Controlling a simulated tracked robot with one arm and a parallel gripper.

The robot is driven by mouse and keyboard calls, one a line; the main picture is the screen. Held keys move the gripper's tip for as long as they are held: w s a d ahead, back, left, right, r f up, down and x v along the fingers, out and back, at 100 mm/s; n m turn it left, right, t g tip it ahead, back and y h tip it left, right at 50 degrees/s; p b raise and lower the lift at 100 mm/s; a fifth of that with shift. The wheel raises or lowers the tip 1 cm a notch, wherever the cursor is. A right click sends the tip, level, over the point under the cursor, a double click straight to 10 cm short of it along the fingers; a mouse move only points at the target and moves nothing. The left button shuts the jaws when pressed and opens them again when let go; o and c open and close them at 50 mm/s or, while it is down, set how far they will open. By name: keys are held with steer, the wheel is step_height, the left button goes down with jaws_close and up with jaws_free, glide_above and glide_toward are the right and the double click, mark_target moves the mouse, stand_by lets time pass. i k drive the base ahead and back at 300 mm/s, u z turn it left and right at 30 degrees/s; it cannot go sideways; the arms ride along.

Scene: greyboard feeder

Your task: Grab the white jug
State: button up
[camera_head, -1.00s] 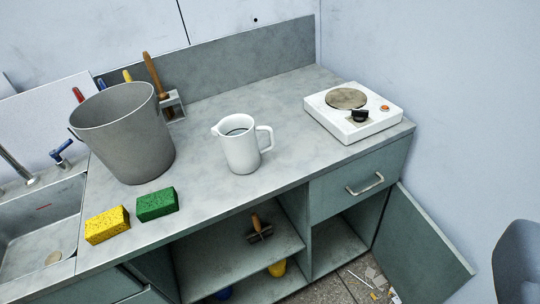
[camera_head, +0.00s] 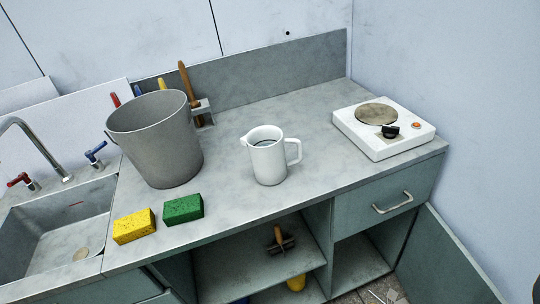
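The white jug (camera_head: 268,160) stands upright on the grey counter, near the middle of the view. Its handle points right and its spout points left. Its inside looks dark, and I cannot tell what it holds. My gripper is not in the picture, so nothing of it shows near the jug.
A grey bucket (camera_head: 157,140) stands left of the jug. A green sponge (camera_head: 183,209) and a yellow sponge (camera_head: 134,226) lie near the counter's front edge. A white hot plate (camera_head: 384,128) is at right. A sink (camera_head: 60,235) is at left. The counter around the jug is clear.

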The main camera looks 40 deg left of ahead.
mark_target(265, 143)
steer(key=z, duration=0.6)
steer(key=i, duration=0.8)
steer(key=u, duration=2.15)
steer(key=k, duration=0.45)
steer(key=u, duration=0.35)
steer(key=i, duration=0.45)
steer(key=z, duration=0.05)
